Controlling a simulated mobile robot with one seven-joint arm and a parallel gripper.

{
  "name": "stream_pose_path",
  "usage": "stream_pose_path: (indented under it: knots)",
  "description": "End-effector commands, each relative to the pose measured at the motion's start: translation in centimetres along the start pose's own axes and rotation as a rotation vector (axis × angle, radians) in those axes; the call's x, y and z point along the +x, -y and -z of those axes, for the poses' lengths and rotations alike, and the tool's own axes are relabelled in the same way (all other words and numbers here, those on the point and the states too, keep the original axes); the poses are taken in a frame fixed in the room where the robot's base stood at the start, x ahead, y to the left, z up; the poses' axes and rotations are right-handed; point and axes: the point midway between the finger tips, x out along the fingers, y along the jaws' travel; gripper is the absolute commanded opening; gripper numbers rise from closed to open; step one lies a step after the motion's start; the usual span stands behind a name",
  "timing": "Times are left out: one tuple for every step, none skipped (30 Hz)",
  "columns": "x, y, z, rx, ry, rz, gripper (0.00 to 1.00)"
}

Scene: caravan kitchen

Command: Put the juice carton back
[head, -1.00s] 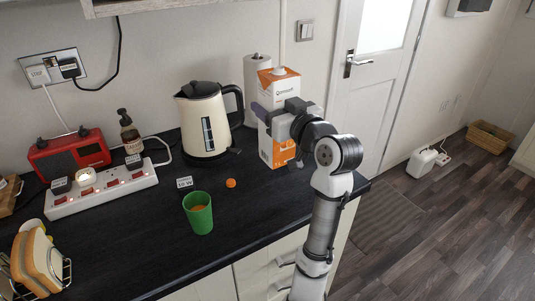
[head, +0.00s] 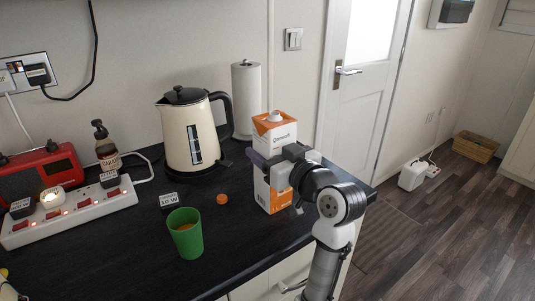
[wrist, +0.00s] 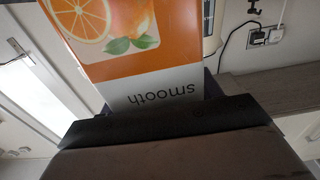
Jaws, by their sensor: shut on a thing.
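The white and orange juice carton (head: 284,133) is upright near the right end of the dark counter, in front of the paper towel roll. My gripper (head: 268,166) is shut around its middle. In the wrist view, the carton's printed side (wrist: 150,88), with orange slices and the word "smooth", shows just beyond my gripper (wrist: 170,120). A pale spout shows on the carton's top. I cannot tell whether its base touches the counter. A small orange cap (head: 222,199) lies on the counter left of the carton.
A cream kettle (head: 190,140) stands left of the paper towel roll (head: 246,98). A green cup (head: 186,238) holding something orange stands at the front, beside a small 10 W sign (head: 169,200). A power strip (head: 72,212), radio (head: 42,176) and soap bottle (head: 106,150) are at left.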

Motion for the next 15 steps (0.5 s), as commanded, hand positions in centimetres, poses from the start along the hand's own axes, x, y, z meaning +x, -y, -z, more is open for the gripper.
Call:
stream_pose_path:
  knots:
    - [0.00, -0.01, 0.18, 0.000, -0.001, 0.000, 0.30]
    - [0.00, -0.01, 0.18, 0.000, -0.001, -0.001, 0.30]
    - [0.00, -0.01, 0.18, 0.000, -0.001, 0.000, 0.30]
    - [0.01, 0.00, 0.15, 0.000, -0.001, 0.000, 0.30]
    - [0.01, -0.01, 0.07, 0.000, -0.001, 0.000, 0.30]
    - [0.01, -0.01, -0.08, 0.000, -0.001, 0.000, 0.30]
    - [0.02, -0.01, -0.21, 0.000, -0.001, 0.000, 0.30]
    - [0.02, -0.01, -0.30, 0.000, -0.001, 0.000, 0.30]
    - [0.03, -0.01, -0.22, 0.000, 0.000, 0.000, 0.67]
    - [0.03, -0.01, -0.19, 0.000, 0.000, 0.000, 0.71]
    - [0.04, -0.01, -0.20, 0.000, 0.000, 0.000, 0.75]
    - [0.04, -0.01, -0.20, 0.000, 0.000, 0.000, 0.80]
    - [0.04, -0.01, -0.20, 0.000, 0.000, 0.000, 0.84]
    - [0.04, -0.01, -0.19, 0.000, 0.000, 0.000, 0.85]
    - [0.04, -0.01, -0.19, 0.000, 0.000, 0.000, 0.85]
